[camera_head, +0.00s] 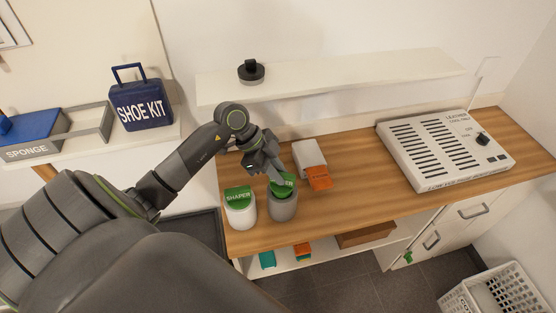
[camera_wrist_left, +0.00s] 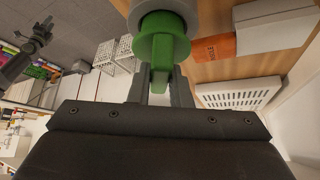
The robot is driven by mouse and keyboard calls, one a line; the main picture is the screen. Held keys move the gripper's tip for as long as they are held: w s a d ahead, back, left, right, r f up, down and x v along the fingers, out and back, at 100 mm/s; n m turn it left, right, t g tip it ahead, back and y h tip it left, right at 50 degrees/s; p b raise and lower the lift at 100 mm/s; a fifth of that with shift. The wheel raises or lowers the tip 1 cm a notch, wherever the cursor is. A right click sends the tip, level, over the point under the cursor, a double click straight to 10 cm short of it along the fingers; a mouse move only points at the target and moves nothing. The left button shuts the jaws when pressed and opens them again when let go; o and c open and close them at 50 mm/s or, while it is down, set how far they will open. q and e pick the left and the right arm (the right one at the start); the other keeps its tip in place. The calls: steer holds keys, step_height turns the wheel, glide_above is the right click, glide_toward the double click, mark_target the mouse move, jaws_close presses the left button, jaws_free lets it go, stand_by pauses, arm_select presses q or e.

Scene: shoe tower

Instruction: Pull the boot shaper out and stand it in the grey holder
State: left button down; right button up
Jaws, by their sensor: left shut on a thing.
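A green boot shaper (camera_head: 283,186) stands in the grey holder (camera_head: 284,208), near the front edge of the wooden worktop. My left gripper (camera_head: 280,181) is shut on its top. In the left wrist view, the fingers close on the green tab of the shaper (camera_wrist_left: 160,50), with the round grey holder (camera_wrist_left: 150,6) beyond it. How deep it sits is hidden. Another green top marked SHAPER (camera_head: 238,193) sits in a white holder (camera_head: 241,215) to the left. My right gripper (camera_wrist_left: 42,28) seems to show small at the upper left of the wrist view; its jaws are unclear.
A white box (camera_head: 308,153) with an orange piece (camera_head: 319,178) lies just behind and right of the grey holder. A vented white unit (camera_head: 445,148) fills the right of the worktop. A shelf (camera_head: 330,78) runs above the back. The worktop between box and unit is clear.

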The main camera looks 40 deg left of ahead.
arm_select(q)
steer(key=shift+f+b, duration=0.75)
steer(key=shift+f, duration=0.6)
steer(key=c, duration=1.3)
jaws_free()
steer(key=shift+o, duration=0.2)
steer(key=shift+r, duration=0.1)
steer(key=b+v, duration=0.1)
steer(key=v, duration=1.6)
steer(key=shift+a+b, duration=0.15)
steer(key=shift+b, duration=0.15)
steer(key=shift+s, duration=0.15)
